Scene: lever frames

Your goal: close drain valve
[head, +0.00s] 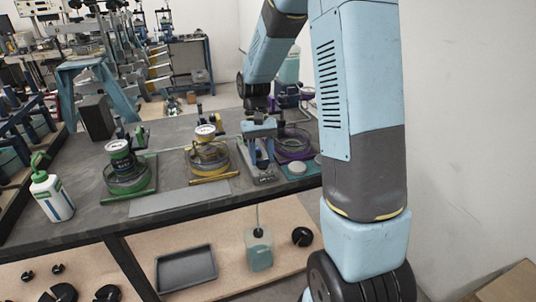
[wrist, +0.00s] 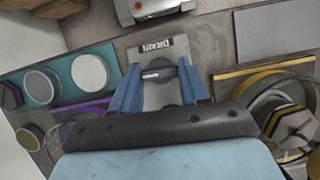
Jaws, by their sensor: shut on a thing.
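The drain valve (head: 263,176) stands on the grey bench between the yellow-based device and the purple one. In the wrist view its plate reads DRAIN (wrist: 158,47), and a short dark handle with a light highlight (wrist: 158,73) lies crosswise in front of the plate. My gripper (head: 259,146) is directly above the valve, pointing down. In the wrist view its blue fingers (wrist: 158,80) stand on both sides of the handle and are shut on it. The handle's lower part and pivot are partly hidden by the gripper.
A yellow-based gauge device (head: 209,156) is just left of the valve, and a green-based one (head: 125,170) farther left. A purple-based device (head: 293,143) is close on the right. A white bottle (head: 51,192) stands at the bench's left. A black tray (head: 186,269) lies on the lower shelf.

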